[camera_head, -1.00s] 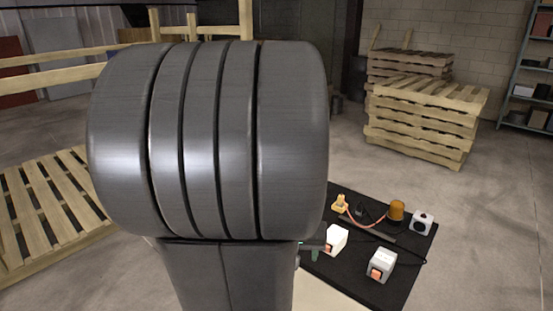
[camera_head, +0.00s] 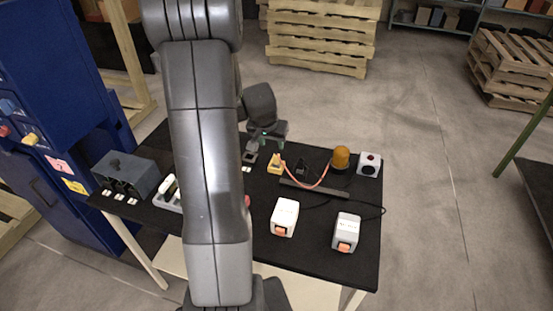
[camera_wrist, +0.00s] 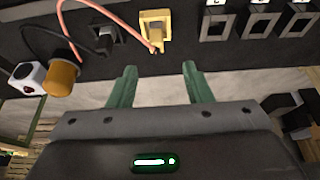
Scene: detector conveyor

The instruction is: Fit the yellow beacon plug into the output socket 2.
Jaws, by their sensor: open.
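The yellow plug (camera_head: 275,163) lies on the black table top, with an orange-red cable running from it to the amber beacon (camera_head: 340,158). The plug also shows in the wrist view (camera_wrist: 155,30), just beyond the fingertips and roughly between them. My gripper (camera_wrist: 158,72) is open and empty, apart from the plug. In the head view it (camera_head: 268,140) hangs over the table's far edge, close to the plug. In the wrist view, three dark sockets (camera_wrist: 258,22) stand in a row to the right of the plug. Their labels are cut off, so I cannot tell which is socket 2.
A black plug (camera_head: 301,167) lies beside the yellow one. A white box with a dark red button (camera_head: 369,163) stands by the beacon. Two white boxes with orange switches (camera_head: 285,217) stand nearer. A grey socketed box (camera_head: 125,173) and blue cabinet (camera_head: 60,110) are left. My arm hides part of the table.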

